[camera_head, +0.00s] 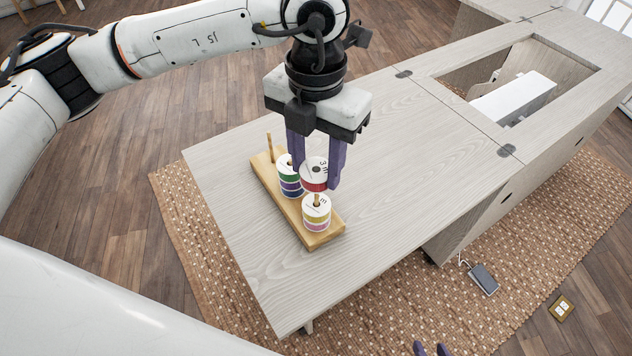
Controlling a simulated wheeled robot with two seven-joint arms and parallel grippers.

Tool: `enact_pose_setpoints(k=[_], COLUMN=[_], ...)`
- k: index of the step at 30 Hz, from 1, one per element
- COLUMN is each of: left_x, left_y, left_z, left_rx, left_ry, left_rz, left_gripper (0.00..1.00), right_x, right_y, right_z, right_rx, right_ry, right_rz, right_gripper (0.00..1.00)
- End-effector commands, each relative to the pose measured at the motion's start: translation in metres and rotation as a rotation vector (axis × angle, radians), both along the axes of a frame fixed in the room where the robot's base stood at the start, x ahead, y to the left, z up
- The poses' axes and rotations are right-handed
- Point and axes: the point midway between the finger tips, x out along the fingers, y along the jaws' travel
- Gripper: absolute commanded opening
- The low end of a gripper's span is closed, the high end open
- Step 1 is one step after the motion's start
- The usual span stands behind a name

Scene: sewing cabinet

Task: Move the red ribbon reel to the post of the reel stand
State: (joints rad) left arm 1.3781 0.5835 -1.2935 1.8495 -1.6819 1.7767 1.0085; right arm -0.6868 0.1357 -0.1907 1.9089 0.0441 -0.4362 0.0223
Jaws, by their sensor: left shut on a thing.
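The red ribbon reel (314,184) has a white top face and a red band. My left gripper (316,176) is shut on it and holds it over the reel stand (270,180), close to the front stack. The stand is a wooden base with posts. Its far-left post (269,148) is bare. A stack of green, blue and purple reels (290,180) sits on the middle post, partly hidden by a finger. Yellow and pink reels (317,218) sit on the front post, whose tip shows. Purple fingertips of my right gripper (431,349) show apart at the bottom edge.
The stand rests on a pale wooden cabinet top (400,150), which is clear around it. A rectangular opening at the upper right holds a white machine (515,98). A phone-like grey device (484,279) and a small yellowish box (561,307) lie below, off the tabletop.

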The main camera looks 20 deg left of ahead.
Motion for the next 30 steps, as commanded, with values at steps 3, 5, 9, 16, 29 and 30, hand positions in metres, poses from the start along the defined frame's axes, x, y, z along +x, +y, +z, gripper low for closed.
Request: enact_pose_setpoints(k=[3,5,9,16,29,30], left_x=[0.0,0.0,0.0,0.0,-0.009,-0.011], left_y=[0.0,0.0,0.0,0.0,0.022,0.026], left_z=[0.016,0.021,0.026,0.026,0.014,0.012], left_rx=[0.0,-0.001,0.0,0.0,0.003,0.004], left_ry=[-0.001,-0.001,0.0,0.001,-0.002,-0.002], left_rz=[0.001,0.001,0.001,-0.001,-0.693,-0.801], left_gripper=[0.2,0.2,0.2,0.2,0.2,0.2], right_x=[0.0,0.0,0.0,0.0,0.0,0.0], right_y=[0.0,0.0,0.0,0.0,0.0,0.0], right_z=[-0.002,-0.002,-0.003,-0.002,-0.002,-0.002], right_rx=[0.0,0.0,0.0,0.0,0.0,0.0], right_ry=[0.0,0.0,0.0,-0.001,-0.001,-0.001], right_rz=[0.0,0.0,0.0,0.0,0.0,0.0], right_gripper=[0.31,0.31,0.31,0.31,0.31,0.31])
